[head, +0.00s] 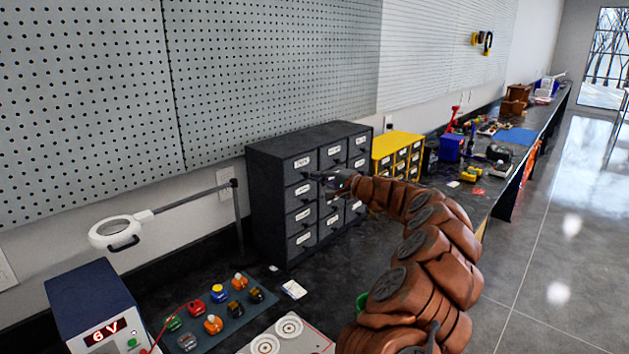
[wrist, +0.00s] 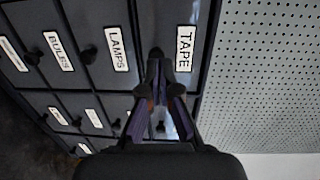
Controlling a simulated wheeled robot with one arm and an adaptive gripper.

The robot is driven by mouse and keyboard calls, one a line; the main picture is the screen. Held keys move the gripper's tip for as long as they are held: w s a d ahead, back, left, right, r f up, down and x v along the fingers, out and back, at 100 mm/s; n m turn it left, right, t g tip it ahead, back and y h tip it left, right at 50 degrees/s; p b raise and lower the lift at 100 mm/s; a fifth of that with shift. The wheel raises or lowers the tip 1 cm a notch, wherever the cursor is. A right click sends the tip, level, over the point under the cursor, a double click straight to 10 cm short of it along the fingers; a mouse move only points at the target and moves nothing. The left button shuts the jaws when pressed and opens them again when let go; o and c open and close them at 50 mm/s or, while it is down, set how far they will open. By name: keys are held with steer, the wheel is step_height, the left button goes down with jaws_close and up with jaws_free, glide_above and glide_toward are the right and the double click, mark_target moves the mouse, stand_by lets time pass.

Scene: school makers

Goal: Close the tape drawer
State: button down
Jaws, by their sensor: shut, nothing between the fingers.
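A dark grey drawer cabinet (head: 266,200) stands on the bench against the pegboard wall. Its tape drawer (head: 303,163) is at the top of the left column, and the TAPE label (wrist: 185,48) is readable in the wrist view. A dark knob (wrist: 155,53) shows beside that label. My gripper (head: 320,177) is in front of the cabinet's upper drawers. Its fingertips (wrist: 160,67) are together and empty, at or very near the tape knob; I cannot tell whether they touch. The fingers partly hide the drawer front, so how far it stands out is unclear.
Below the tape drawer are the LAMPS drawer (wrist: 116,48) and the BULBS drawer (wrist: 59,51). A yellow cabinet (head: 385,147) stands to the right. A white magnifier lamp (head: 115,231) and a power supply (head: 88,305) are to the left. Small parts lie on the bench in front.

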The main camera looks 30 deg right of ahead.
steer(key=f+b+v, duration=0.1)
steer(key=b+v, duration=0.1)
steer(key=v, duration=0.9)
steer(key=shift+s+d+r+b, duration=0.25)
steer(key=shift+s+r+b, duration=0.1)
steer(key=shift+r+b, duration=0.1)
